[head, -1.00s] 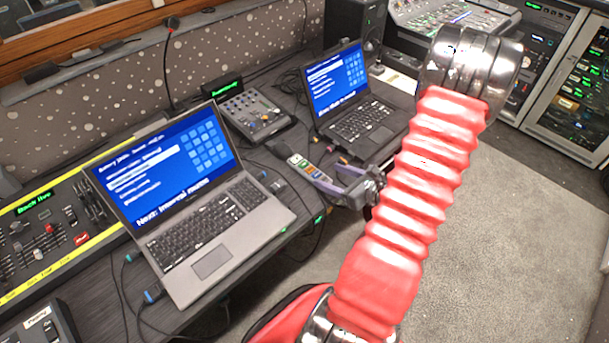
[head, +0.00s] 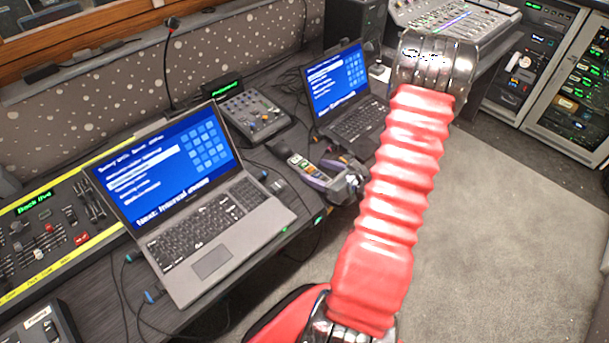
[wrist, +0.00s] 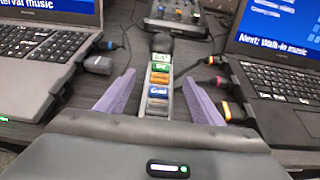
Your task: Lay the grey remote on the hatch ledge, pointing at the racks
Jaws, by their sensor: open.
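The grey remote (head: 298,163) lies on the dark desk between the two laptops, with several coloured buttons along its face and a dark rounded far end. In the wrist view the remote (wrist: 160,85) runs away from me, between my two purple fingers. My gripper (wrist: 160,78) is open, with a finger on each side of the remote and a visible gap on both sides. In the head view my gripper (head: 318,178) is at the remote's near end. The hatch ledge (head: 105,62) appears to be the grey sill under the wooden frame at upper left.
A left laptop (head: 205,225) and a right laptop (head: 355,120) flank the remote. A small mixer (head: 252,113) and a thin microphone (head: 168,65) stand behind. Cables and plugs lie close by. Equipment racks (head: 570,95) stand at far right. Grey carpet (head: 490,230) is clear.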

